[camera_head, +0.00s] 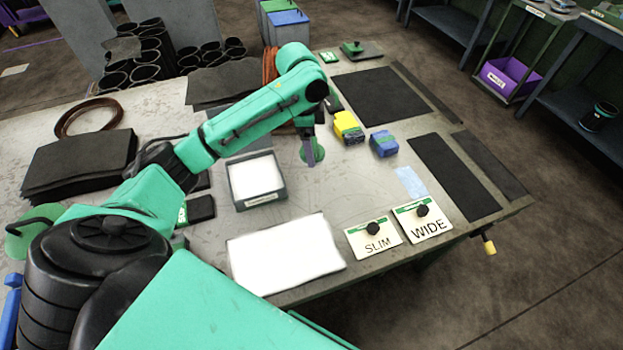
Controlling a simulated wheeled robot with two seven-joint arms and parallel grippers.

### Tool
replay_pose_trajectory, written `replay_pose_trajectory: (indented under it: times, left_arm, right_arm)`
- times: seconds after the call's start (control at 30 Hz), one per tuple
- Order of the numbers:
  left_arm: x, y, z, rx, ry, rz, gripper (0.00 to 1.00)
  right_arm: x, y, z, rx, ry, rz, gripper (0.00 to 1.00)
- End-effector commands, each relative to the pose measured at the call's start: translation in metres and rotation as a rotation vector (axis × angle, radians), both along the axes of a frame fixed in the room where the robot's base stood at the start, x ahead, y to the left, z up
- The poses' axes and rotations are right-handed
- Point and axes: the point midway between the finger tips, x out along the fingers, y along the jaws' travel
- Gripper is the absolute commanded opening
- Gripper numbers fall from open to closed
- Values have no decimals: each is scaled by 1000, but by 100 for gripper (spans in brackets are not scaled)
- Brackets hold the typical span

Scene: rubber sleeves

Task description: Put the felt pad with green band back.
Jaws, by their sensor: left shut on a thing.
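My left gripper (309,150) points down over the middle of the table, beyond the grey box. It is shut on a small piece with green showing at its side (319,154). The fingers hide most of that piece, so I cannot tell whether it is the felt pad with the green band. A small black block (201,208) with a green and white label beside it lies left of the grey box, partly behind my arm. My right gripper is not in view.
A grey box (262,203) with a white inside and a white sheet (285,254) lie near the front. A yellow block (348,127) and a blue block (383,144) stand right of the gripper. SLIM (378,243) and WIDE (429,227) plates lie at the front edge.

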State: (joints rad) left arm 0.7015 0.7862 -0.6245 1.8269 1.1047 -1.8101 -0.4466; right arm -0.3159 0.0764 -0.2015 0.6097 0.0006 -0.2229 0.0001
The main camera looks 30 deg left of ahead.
Motion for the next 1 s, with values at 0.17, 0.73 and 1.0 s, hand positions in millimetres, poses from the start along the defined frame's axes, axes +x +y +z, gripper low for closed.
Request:
replay_pose_trajectory:
  times: [0.17, 0.73, 1.0]
  left_arm:
    - [-1, 0, -58, 0, 5, 3, 31]
    - [1, 0, -133, 1, -5, 2, 31]
    - [1, 0, -135, 1, -4, 1, 100]
  right_arm:
    - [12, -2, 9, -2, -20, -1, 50]
    - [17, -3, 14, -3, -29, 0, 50]
    - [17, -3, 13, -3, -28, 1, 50]
